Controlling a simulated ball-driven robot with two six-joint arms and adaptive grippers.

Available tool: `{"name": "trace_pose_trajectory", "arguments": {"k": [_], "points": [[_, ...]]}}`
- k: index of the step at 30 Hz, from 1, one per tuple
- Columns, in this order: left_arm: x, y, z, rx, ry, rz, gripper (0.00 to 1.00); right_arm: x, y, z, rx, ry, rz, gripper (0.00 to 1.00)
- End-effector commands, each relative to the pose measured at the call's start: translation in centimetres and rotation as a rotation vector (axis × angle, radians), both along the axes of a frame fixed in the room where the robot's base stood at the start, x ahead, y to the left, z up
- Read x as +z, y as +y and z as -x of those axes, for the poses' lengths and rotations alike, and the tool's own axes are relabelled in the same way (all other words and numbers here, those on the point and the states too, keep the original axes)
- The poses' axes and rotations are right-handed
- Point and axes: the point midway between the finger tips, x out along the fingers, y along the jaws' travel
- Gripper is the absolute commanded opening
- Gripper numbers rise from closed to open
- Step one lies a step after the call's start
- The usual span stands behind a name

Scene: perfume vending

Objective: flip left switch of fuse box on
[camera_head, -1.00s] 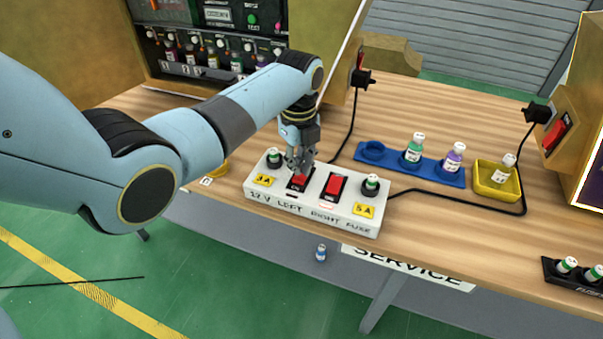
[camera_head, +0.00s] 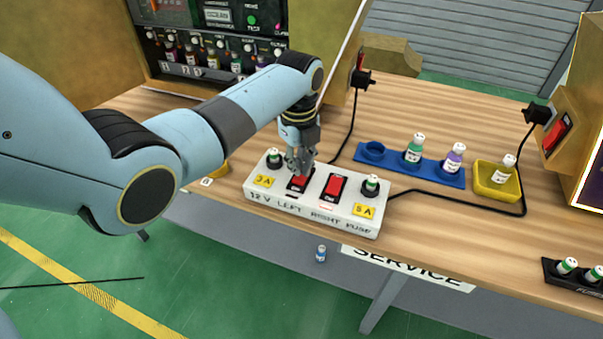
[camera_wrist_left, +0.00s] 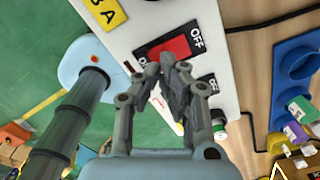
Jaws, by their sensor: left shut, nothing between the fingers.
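The white fuse box (camera_head: 313,214) stands near the front edge of the wooden table in the head view. Its left red switch (camera_head: 299,181) is partly hidden by my left gripper, and its right red switch (camera_head: 335,187) is in plain view. My left gripper (camera_head: 299,172) points down with its fingertips at the left switch; whether they touch it I cannot tell. In the left wrist view the shut, empty fingertips (camera_wrist_left: 169,62) are over the edge of a red switch (camera_wrist_left: 170,49) with an OFF label beside it. My right gripper is not in view.
A blue holder (camera_head: 437,175) with a green and a purple bottle lies behind the box. A yellow tray (camera_head: 483,190) holds another bottle. A black cable (camera_head: 455,199) runs from the box's right side.

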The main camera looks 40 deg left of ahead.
Motion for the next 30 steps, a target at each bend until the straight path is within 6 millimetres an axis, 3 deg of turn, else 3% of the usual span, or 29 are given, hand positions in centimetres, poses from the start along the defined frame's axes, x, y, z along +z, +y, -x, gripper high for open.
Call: {"name": "trace_pose_trajectory", "arguments": {"k": [30], "points": [[-1.5,0.0,0.0,0.0,-0.001,0.0,0.0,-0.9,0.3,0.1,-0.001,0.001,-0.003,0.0]]}}
